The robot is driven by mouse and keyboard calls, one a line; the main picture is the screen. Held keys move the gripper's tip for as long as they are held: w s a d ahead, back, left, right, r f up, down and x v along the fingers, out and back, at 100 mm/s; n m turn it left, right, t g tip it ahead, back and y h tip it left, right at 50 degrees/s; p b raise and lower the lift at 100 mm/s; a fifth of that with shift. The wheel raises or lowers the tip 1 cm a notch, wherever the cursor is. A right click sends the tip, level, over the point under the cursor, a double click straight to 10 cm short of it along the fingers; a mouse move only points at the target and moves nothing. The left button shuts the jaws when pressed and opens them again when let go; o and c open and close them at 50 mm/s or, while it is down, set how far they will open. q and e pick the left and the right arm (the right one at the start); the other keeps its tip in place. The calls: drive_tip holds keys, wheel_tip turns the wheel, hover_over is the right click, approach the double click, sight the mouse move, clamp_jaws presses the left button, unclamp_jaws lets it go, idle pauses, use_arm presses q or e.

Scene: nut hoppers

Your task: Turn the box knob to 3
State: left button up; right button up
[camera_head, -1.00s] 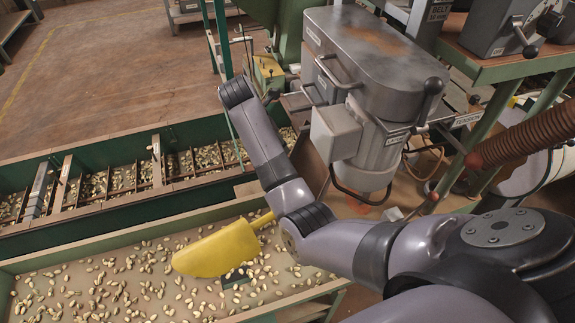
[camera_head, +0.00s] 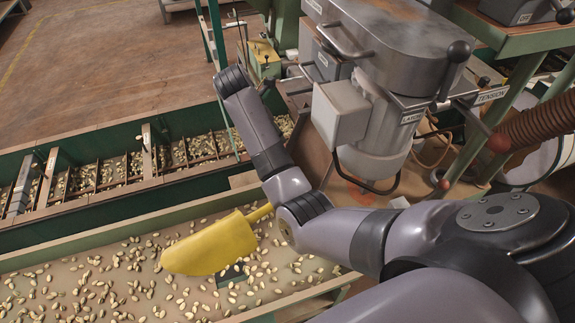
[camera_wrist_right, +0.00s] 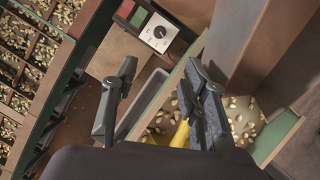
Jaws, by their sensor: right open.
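The box knob (camera_wrist_right: 157,33) is a small dark round knob on a white dial plate, at the top of the right wrist view. Its box (camera_wrist_right: 132,40) also carries a red button (camera_wrist_right: 125,9) and a green button (camera_wrist_right: 139,16). The dial marks are too small to read, so I cannot tell the knob's setting. My right gripper (camera_wrist_right: 160,78) is open, its two fingers wide apart below the knob in the picture and not touching it. In the head view my right arm shows, but its gripper cannot be made out. My left gripper is not in view.
A yellow scoop (camera_head: 211,247) lies in a tray of nuts (camera_head: 85,257). A green trough with dividers (camera_head: 107,192) runs behind it. A grey metal machine (camera_head: 385,42) stands beside my right arm. A brown post (camera_wrist_right: 245,40) rises right of the gripper.

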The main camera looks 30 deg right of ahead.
drive_tip(key=b+x, duration=0.2)
drive_tip(key=x, duration=1.6)
drive_tip(key=shift+a+f+b, duration=0.1)
drive_tip(key=shift+b, duration=0.25)
clamp_jaws()
